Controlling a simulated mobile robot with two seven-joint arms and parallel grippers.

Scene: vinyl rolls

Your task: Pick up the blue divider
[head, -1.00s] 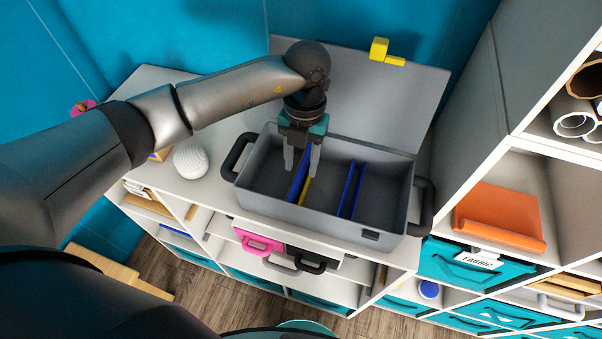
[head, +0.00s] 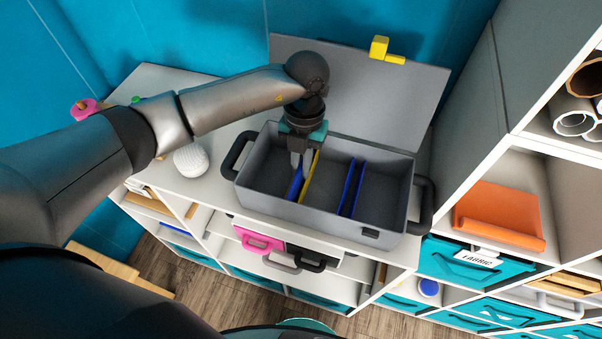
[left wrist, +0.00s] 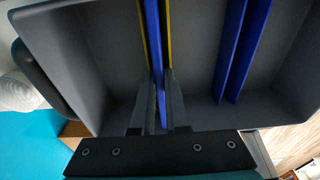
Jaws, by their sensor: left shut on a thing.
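The grey toolbox (head: 262,192) stands open on the white counter, with upright dividers inside. My right gripper is not in view.
The box's lid (head: 365,95) stands open behind it, with a yellow object (head: 383,50) at its top edge. A tall shelf with an orange item (head: 500,215) stands at right.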

